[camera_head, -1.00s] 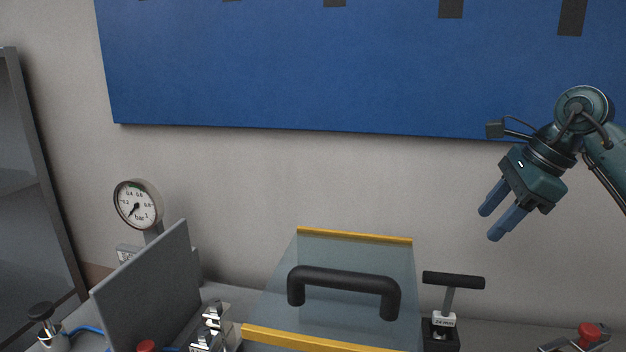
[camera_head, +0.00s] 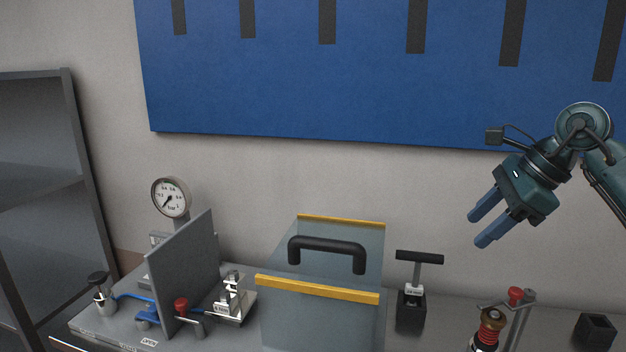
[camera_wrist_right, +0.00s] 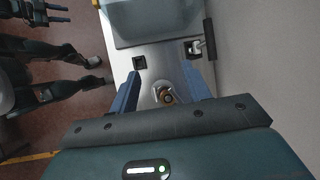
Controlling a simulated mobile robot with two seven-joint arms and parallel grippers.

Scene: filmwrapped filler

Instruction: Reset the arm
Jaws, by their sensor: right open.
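My right gripper (camera_head: 482,230) is at the right of the head view, raised in front of the wall and below the blue panel. Its two blue fingers are apart with nothing between them, and they point down and to the left. In the right wrist view the open fingers (camera_wrist_right: 160,92) frame a small brass-coloured fitting on the bench well beyond them; they do not touch it. My left gripper does not show in the head view.
The bench (camera_head: 455,310) carries a clear box with a black handle (camera_head: 327,243), a T-handled tool (camera_head: 418,257), a pressure gauge (camera_head: 170,198), a grey upright plate (camera_head: 185,270) and a red-topped fitting (camera_head: 490,328). A dark shelf (camera_head: 45,190) stands left. Air around the gripper is free.

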